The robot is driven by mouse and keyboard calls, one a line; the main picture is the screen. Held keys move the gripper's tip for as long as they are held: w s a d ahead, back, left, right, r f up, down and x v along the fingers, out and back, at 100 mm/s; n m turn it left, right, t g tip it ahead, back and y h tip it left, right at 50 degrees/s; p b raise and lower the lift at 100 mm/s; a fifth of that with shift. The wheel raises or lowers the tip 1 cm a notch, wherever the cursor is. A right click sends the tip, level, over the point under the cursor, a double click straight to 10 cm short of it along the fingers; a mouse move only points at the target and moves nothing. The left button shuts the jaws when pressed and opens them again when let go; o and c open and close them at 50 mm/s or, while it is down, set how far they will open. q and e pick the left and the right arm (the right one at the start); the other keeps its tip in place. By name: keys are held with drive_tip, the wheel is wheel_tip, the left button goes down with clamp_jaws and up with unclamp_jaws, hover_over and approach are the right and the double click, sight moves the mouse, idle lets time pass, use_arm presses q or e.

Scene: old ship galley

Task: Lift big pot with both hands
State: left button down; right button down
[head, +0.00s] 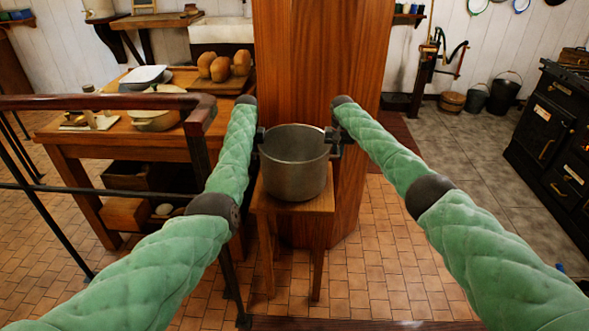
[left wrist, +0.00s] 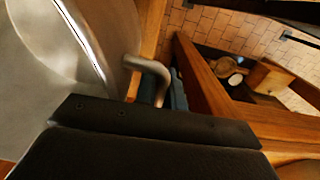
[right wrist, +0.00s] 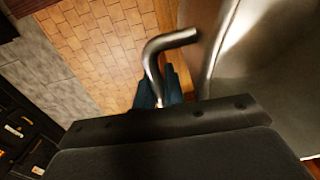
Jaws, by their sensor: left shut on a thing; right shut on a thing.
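The big pot (head: 294,172) is a grey metal pot with no lid, upright at the small wooden stool (head: 293,202) in front of the wooden column. I cannot tell whether its base touches the stool top. My left gripper (head: 260,137) is shut on the pot's left handle, which shows in the left wrist view (left wrist: 150,72). My right gripper (head: 335,140) is shut on the right handle, which shows in the right wrist view (right wrist: 165,48). The pot wall fills one side of each wrist view. The fingertips are partly hidden.
A wooden column (head: 315,70) stands right behind the pot. A wooden table (head: 75,135) with loaves (head: 222,67) and dishes is on the left, behind a railing (head: 100,102). A black stove (head: 555,130) and buckets (head: 505,90) are on the right. Tiled floor is open right of the stool.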

wheel_tip(320, 180, up, 13)
drive_tip(key=p, duration=1.2)
drive_tip(key=shift+r+p, duration=0.2)
drive_tip(key=shift+p, duration=0.2)
